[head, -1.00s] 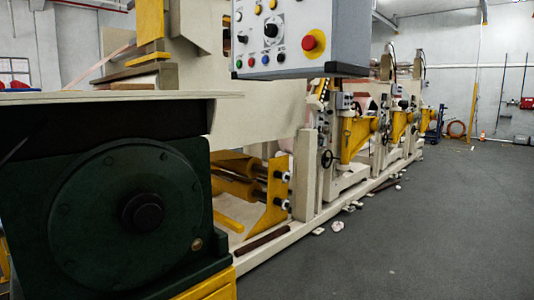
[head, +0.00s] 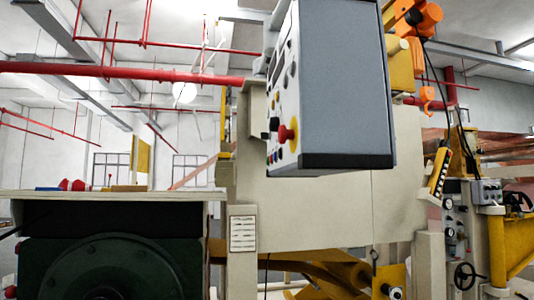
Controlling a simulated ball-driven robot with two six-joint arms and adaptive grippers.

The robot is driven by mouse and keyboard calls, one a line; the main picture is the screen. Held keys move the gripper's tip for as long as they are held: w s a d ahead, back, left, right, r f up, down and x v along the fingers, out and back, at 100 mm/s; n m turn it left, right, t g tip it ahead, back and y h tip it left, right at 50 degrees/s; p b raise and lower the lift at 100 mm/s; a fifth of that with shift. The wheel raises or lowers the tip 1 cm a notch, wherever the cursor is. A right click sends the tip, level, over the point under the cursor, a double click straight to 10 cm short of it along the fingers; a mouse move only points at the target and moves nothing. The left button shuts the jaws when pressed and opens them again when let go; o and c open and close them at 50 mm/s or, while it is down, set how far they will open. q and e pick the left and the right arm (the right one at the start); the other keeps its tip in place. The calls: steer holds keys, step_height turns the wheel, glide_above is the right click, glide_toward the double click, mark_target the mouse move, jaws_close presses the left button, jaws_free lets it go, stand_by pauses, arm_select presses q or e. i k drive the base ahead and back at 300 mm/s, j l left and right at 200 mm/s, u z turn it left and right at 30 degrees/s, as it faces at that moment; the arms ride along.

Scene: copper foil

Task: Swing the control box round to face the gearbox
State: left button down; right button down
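The control box (head: 345,90) hangs in the upper middle of the head view. Its plain grey side faces me. Its panel with the red emergency knob, yellow ring and black knobs (head: 284,110) faces left and shows at a steep angle. The gearbox (head: 65,262) is the dark green housing with a round cover at the lower left, cut off by the bottom edge. The panel side is turned toward the gearbox's side of the picture. Neither of my grippers shows, so contact with the box cannot be seen.
A beige machine frame (head: 330,215) stands behind the box. A flat top (head: 110,195) lies above the gearbox. Orange parts (head: 412,20) hang just right of the box. A yellow bracket and handwheel (head: 468,277) are at the right. Red pipes (head: 120,70) run overhead.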

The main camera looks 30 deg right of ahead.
mark_target(335, 101)
steer(key=l+u, duration=0.2)
steer(key=l, duration=0.3)
steer(key=k+l+u, duration=0.2)
steer(key=l, duration=0.35)
steer(key=l+u, duration=0.2)
steer(key=l, duration=0.3)
steer(key=k+l+u, duration=0.15)
steer(key=l, duration=0.35)
